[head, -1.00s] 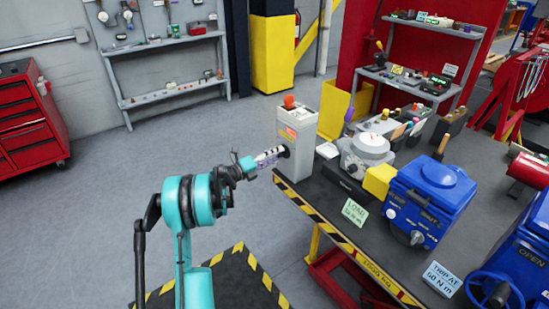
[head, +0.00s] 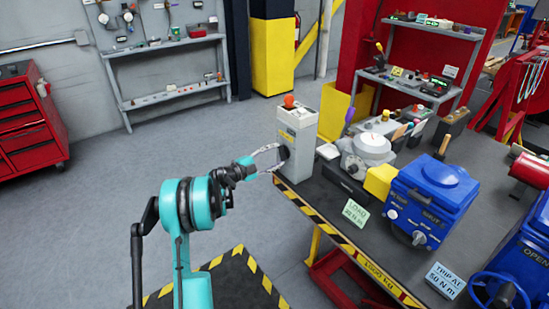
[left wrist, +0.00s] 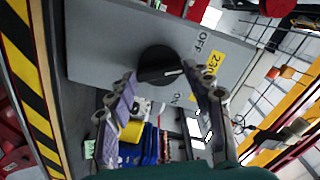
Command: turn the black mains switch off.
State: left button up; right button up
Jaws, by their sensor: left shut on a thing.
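The black mains switch (left wrist: 158,57) is a round rotary knob on the face of a grey switch box (left wrist: 100,45), with OFF and ON printed beside it. In the left wrist view its white mark points right, between the two words. My left gripper (left wrist: 160,74) is shut on the knob, a fingertip on each side of its grip. In the head view the left gripper (head: 277,156) reaches in from the left to the grey box (head: 297,137), which stands upright at the bench's left corner with a red button on top. The knob is mostly hidden there. My right gripper is not in view.
The bench (head: 330,200) has a striped front edge. A round grey device (head: 368,148), a yellow block (head: 380,181) and a blue actuator (head: 432,198) stand right of the box. A LOAD sign (head: 355,212) stands near the edge. The floor left of the bench is clear.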

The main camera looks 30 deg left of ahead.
pick_arm(q)
jog(key=shift+n, duration=1.6)
jog(key=o, duration=1.1)
jog(key=shift+o, duration=0.2)
jog(key=v, duration=1.2)
jog(key=shift+f, duration=0.1)
